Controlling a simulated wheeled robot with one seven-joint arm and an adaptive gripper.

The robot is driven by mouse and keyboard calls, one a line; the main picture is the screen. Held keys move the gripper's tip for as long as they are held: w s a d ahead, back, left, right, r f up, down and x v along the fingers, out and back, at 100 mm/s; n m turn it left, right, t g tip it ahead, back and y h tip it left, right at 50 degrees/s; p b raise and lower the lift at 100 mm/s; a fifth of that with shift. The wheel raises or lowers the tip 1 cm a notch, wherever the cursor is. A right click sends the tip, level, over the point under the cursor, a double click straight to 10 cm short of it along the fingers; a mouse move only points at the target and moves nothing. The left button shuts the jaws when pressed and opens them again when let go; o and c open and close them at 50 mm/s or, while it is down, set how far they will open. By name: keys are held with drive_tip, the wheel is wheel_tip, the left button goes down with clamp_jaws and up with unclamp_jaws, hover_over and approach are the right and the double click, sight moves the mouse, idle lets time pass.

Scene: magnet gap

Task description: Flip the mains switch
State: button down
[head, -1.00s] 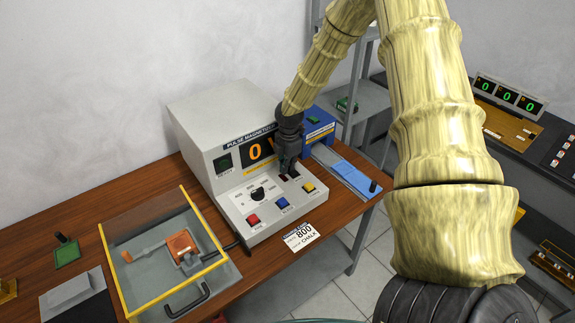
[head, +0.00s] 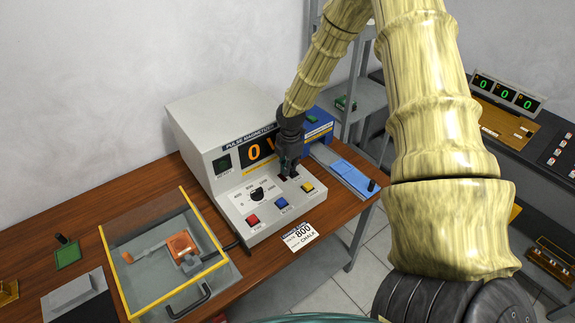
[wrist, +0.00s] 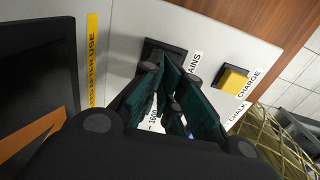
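The pulse magnetizer (head: 205,125) is a grey box on the wooden bench, with a sloped control panel and an orange "0" on its display. The mains switch sits in a dark plate (wrist: 158,48) beside a label ending in "AINS" in the wrist view. My gripper (head: 287,170) points down at this part of the panel. In the wrist view its teal fingers (wrist: 172,75) lie over the lower part of the dark plate and hide the switch lever. I cannot tell whether they touch it or how far apart their tips are.
Red (head: 253,219), blue (head: 281,203) and yellow (head: 307,187) buttons and a black dial (head: 257,194) are close by on the panel. A yellow-edged clear guard box (head: 103,240) stands left. A blue unit (head: 320,128) stands right.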

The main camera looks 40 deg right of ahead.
drive_tip(key=r+p, duration=0.1)
drive_tip(key=r, duration=0.1)
drive_tip(key=w+r+p, duration=0.1)
drive_tip(key=shift+w+r, duration=0.1)
drive_tip(key=shift+r, duration=0.3)
drive_tip(key=shift+w+r+b, duration=0.1)
drive_tip(key=shift+w+b, duration=0.05)
drive_tip(key=shift+b, duration=0.35)
wheel_tip(320, 180, up, 9)
drive_tip(key=w+b, duration=0.1)
drive_tip(key=b, duration=0.2)
drive_tip(key=shift+w+r, duration=0.15)
drive_tip(key=shift+w, duration=0.2)
drive_tip(key=shift+r, duration=0.1)
